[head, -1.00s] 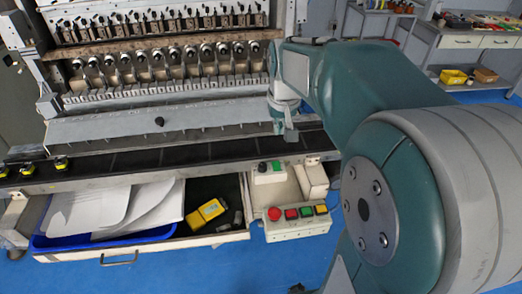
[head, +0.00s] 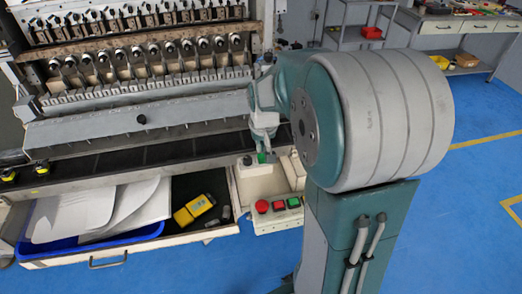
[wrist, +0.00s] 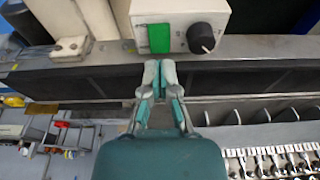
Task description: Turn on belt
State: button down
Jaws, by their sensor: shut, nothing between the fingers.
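The long dark belt (head: 130,157) runs along the front of the coil winder and also shows in the wrist view (wrist: 60,84). A pale control box (wrist: 180,12) with a green switch (wrist: 159,38) and a black knob (wrist: 203,37) stands at the belt's edge. In the head view the green switch (head: 262,157) shows just under my gripper (head: 262,147). In the wrist view my gripper (wrist: 159,68) is shut and empty, its fingertips just short of the green switch. I cannot tell whether they touch it.
A second box (head: 280,219) with red and green buttons sits in front. Yellow-black parts lie on the belt at left. Blue floor is free at right.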

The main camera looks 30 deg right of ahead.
aim_at(262, 160)
jog(key=shift+x, duration=1.3)
jog(key=shift+f, duration=0.1)
jog(key=shift+f+g, duration=0.2)
jog(key=shift+g, duration=0.2)
jog(key=shift+s+a+r, duration=0.1)
jog(key=shift+s+a, duration=0.1)
jog(key=shift+s, duration=0.55)
jog(key=shift+r, duration=0.1)
